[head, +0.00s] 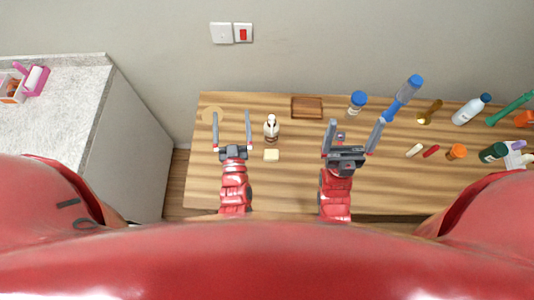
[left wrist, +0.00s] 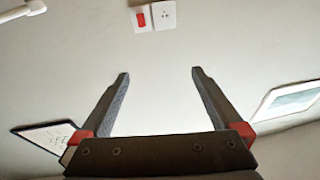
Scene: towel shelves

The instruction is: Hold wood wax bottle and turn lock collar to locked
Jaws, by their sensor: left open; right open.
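A small bottle (head: 271,127) with a brownish body, a pale label and a light top stands upright on the wooden table, between my two grippers; I take it for the wood wax bottle. Its lock collar is too small to read. My left gripper (head: 233,117) is open and empty, to the left of the bottle and apart from it. In the left wrist view its open fingers (left wrist: 162,80) have only wall beyond them. My right gripper (head: 353,127) is open and empty, to the right of the bottle and apart from it.
A brown tray (head: 307,107) lies behind. A blue-capped jar (head: 357,101) and several bottles and tools crowd the right. A grey-topped counter (head: 85,100) stands left.

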